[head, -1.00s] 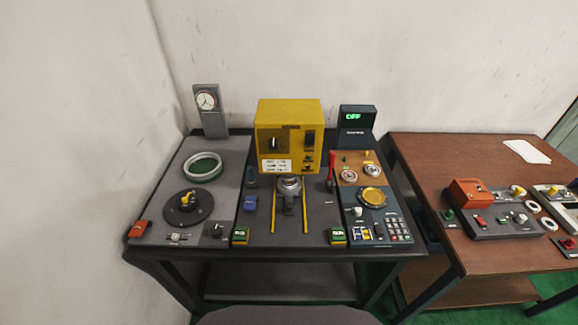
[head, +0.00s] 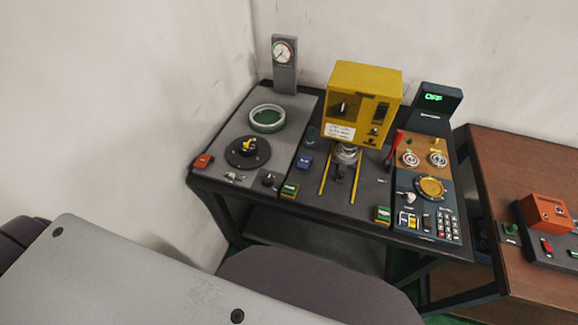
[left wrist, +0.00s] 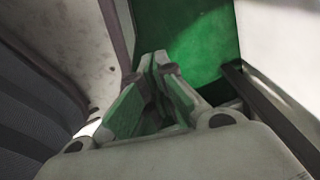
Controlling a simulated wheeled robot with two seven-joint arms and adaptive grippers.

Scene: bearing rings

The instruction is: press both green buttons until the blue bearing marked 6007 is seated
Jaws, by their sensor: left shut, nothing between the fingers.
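The two green buttons sit on yellow boxes at the table's front edge: the left green button (head: 289,188) and the right green button (head: 383,213). Between them stands the yellow press (head: 362,100), with a round silver part (head: 346,154) under it and two yellow rails in front. No blue bearing marked 6007 can be made out; a small blue block (head: 304,161) lies left of the rails, its marking unreadable. My left gripper (left wrist: 157,60) shows in the left wrist view, fingers together and empty, away from the buttons. My right gripper is in neither view.
A gauge (head: 284,52), a green-centred ring (head: 267,118) and a black dial (head: 247,152) are at the left. A display reading OFF (head: 434,98) and a keypad (head: 448,222) are at the right. A brown table (head: 520,200) adjoins. Walls stand behind and left.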

